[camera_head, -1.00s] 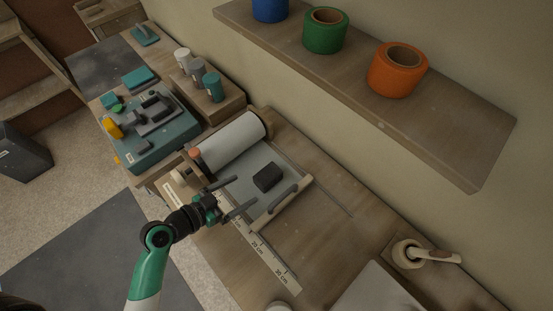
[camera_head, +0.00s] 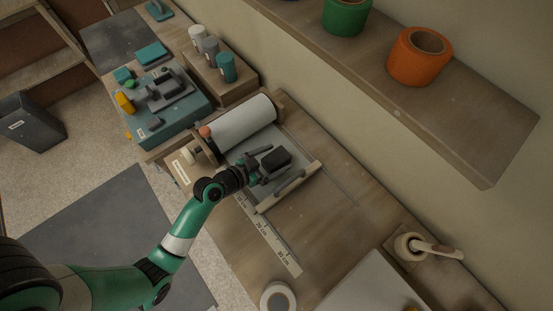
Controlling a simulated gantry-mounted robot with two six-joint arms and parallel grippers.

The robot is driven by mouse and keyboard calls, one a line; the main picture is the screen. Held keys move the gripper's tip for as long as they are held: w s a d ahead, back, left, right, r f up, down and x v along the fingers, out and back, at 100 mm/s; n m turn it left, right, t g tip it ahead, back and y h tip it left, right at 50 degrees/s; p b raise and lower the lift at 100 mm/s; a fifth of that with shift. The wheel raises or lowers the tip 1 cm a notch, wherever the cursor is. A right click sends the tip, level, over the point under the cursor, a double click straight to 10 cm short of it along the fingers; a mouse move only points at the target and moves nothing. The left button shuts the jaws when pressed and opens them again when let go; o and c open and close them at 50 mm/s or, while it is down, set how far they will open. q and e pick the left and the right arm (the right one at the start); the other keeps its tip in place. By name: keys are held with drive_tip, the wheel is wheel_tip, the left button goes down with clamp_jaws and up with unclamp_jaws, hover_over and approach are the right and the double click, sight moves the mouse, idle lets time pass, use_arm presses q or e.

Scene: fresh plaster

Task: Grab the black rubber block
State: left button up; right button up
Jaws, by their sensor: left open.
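The black rubber block (camera_head: 277,157) lies on the grey sheet (camera_head: 316,166) in front of the white roll, between the roll and the wooden bar. My left gripper (camera_head: 270,164) is open, with its fingers reaching right up to the block from the lower left. One finger is on the roll side and one on the bar side. I cannot tell whether they touch the block. My right gripper is not in view.
The white paper roll (camera_head: 240,122) stands close behind the gripper. A wooden bar (camera_head: 290,187) with a dark handle lies in front. A ruler strip (camera_head: 268,236) and tape roll (camera_head: 278,298) are nearer. A shelf (camera_head: 455,110) overhangs the right side.

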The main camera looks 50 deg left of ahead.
sight(276, 160)
use_arm(q)
drive_tip(key=shift+w+f, duration=0.2)
drive_tip(key=shift+w, duration=0.2)
clamp_jaws()
drive_tip(key=shift+r, duration=0.1)
drive_tip(key=r, duration=0.1)
drive_tip(key=r+p, duration=0.1)
drive_tip(key=r, duration=0.2)
drive_tip(key=shift+s+d+r+p, duration=0.2)
drive_tip(key=shift+s+d+p, duration=0.1)
drive_tip(key=shift+d+p, duration=0.1)
drive_tip(key=s+d+r+p, duration=0.2)
drive_tip(key=s+d+r, duration=0.6)
drive_tip(key=s, duration=0.2)
drive_tip(key=shift+d+r, duration=0.25)
